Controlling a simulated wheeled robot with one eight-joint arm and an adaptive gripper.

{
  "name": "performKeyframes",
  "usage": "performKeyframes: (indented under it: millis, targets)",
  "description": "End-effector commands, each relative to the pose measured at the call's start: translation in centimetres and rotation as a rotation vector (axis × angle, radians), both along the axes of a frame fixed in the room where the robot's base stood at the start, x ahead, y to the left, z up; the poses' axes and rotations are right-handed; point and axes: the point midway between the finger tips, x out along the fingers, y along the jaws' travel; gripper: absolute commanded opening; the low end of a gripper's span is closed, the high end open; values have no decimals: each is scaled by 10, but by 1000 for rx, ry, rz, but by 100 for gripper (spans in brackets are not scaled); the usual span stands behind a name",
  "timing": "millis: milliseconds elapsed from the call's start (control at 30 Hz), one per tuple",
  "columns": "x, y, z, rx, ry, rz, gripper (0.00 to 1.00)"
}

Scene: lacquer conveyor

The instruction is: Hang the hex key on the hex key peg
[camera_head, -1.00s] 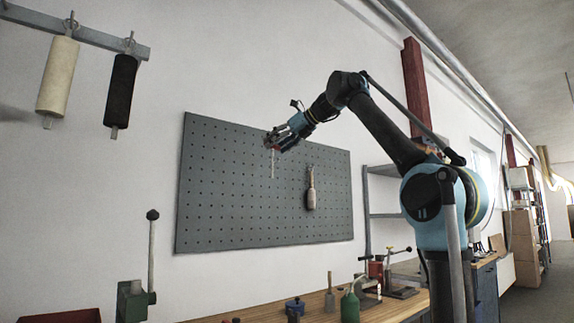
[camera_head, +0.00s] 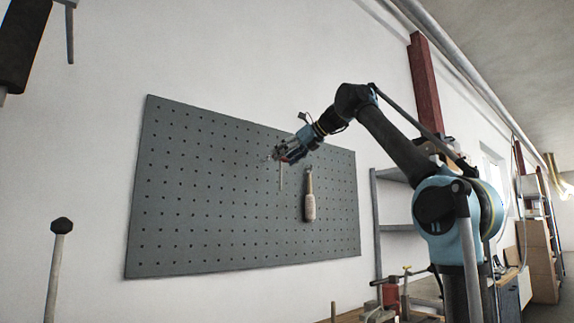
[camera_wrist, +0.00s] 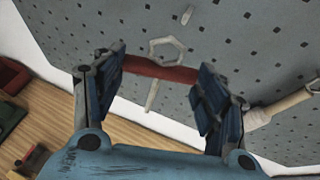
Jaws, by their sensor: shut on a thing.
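The hex key (camera_wrist: 152,96) has a red cross handle, a pale thin shaft and a pale six-sided loop. My gripper (camera_wrist: 160,70) is shut on the red handle, with one finger at each end. The loop sits on the side towards the board and the shaft points away from the loop. In the head view my gripper (camera_head: 283,155) is in front of the pegboard's upper part, and the pale shaft (camera_head: 280,176) hangs below it. A short pale peg (camera_wrist: 187,15) on the board lies beyond the loop in the wrist view, apart from it in the picture.
The grey pegboard (camera_head: 210,215) is on the white wall. A wooden-handled tool (camera_head: 309,204) hangs on it right of the key, and shows close to the right finger in the wrist view (camera_wrist: 285,106). A lever with a dark knob (camera_head: 58,255) stands at lower left.

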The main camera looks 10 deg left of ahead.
Motion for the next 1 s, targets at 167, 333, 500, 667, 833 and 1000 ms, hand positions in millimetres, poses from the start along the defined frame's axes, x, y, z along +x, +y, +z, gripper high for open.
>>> performKeyframes:
  millis: [167, 333, 500, 667, 833, 1000]
  targets:
    - [-3, 5, 0, 0, 0, 8, 41]
    - [-4, 8, 0, 0, 0, 12, 41]
    - [-5, 9, 0, 0, 0, 12, 41]
    - [-4, 10, 0, 0, 0, 13, 41]
    - [0, 14, 0, 0, 0, 12, 41]
    - [6, 20, -1, 0, 0, 12, 41]
